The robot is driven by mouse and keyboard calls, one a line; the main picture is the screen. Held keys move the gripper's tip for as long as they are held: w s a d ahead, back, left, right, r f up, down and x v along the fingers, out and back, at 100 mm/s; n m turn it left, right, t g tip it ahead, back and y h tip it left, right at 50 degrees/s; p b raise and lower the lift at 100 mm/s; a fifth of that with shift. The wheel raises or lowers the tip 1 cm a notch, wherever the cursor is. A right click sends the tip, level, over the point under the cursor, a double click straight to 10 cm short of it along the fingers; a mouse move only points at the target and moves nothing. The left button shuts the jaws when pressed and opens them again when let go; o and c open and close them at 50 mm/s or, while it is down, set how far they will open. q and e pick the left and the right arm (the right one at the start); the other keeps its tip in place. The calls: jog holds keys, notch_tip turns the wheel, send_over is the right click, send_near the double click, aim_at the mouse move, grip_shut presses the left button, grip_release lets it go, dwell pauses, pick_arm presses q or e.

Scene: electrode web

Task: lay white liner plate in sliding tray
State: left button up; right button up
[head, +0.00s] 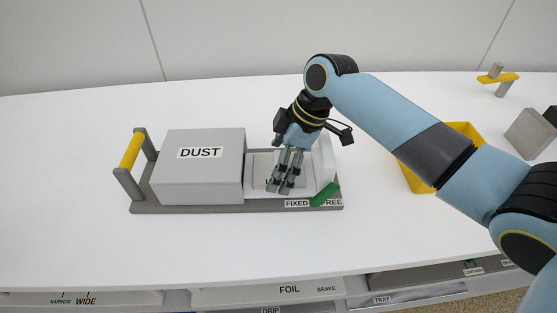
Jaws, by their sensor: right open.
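A grey tray (190,209) with a yellow handle (131,150) at its left end lies on the white table. A grey box marked DUST (200,180) covers its left part. A flat white plate (254,186) lies in the part right of the box, seemingly inside the tray's rim; my fingers partly hide it. My right gripper (280,190) points down over this plate, open, with its fingertips close to the surface. I cannot tell if they touch it. My left gripper is out of view.
A white upright piece (326,160) and a green tab (325,196) are at the tray's right end, near FIXED and FREE labels. A yellow bin (418,181) stands behind my right arm. Grey blocks (530,133) stand far right. The table's left side is clear.

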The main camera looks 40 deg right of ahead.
jog(key=v, duration=1.2)
jog(key=shift+p, duration=0.35)
